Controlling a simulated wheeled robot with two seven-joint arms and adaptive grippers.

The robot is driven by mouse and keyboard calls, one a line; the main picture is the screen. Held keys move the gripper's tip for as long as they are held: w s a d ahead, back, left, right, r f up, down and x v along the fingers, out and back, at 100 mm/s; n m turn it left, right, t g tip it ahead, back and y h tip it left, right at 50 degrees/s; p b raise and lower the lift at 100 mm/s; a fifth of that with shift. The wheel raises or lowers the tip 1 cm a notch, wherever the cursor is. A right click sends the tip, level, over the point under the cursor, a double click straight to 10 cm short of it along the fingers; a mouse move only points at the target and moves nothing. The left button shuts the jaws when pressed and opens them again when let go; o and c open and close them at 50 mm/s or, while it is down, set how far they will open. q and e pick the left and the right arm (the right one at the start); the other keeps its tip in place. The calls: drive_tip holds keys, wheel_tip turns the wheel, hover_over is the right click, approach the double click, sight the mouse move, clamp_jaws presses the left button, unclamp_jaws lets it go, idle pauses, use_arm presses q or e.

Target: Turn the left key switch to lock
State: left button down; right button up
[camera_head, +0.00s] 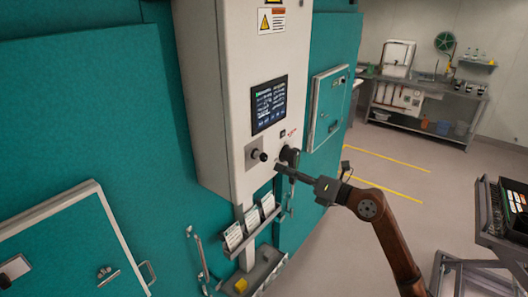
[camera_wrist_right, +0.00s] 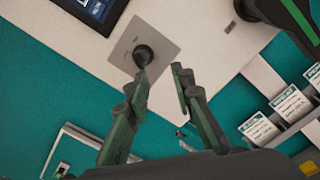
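The key switch is a black round knob (camera_head: 259,155) on a square grey plate (camera_head: 252,160), low on the front of the white cabinet, below its screen. In the right wrist view the knob (camera_wrist_right: 143,55) and its plate (camera_wrist_right: 123,51) are just beyond my fingertips. My right gripper (camera_head: 279,168) is right of and slightly below the knob in the head view. In the right wrist view its fingers (camera_wrist_right: 160,77) are apart with nothing between them; the left fingertip overlaps the knob's lower edge, and contact cannot be told. My left gripper is out of view.
A dark rounded part (camera_head: 290,156) is close to my right gripper, at the cabinet's edge. The screen (camera_head: 269,104) is above. Card holders (camera_head: 251,229) hang below. Teal chamber doors flank the white cabinet (camera_head: 218,110). A cart (camera_head: 492,225) stands at right; the floor between is clear.

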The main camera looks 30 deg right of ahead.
sight(264, 156)
drive_tip(key=shift+n+h, duration=0.3)
drive_tip(key=shift+n, duration=0.4)
drive_tip(key=w+a+r+p, duration=0.1)
drive_tip(key=w, duration=0.1)
drive_tip(key=w+a+r+p, duration=0.2)
drive_tip(key=w+a, duration=0.1)
drive_tip(key=shift+w+a, duration=0.1)
drive_tip(key=shift+w, duration=0.25)
drive_tip(key=shift+w+f, duration=0.1)
drive_tip(key=shift+w, duration=0.05)
drive_tip(key=shift+c, duration=0.2)
clamp_jaws()
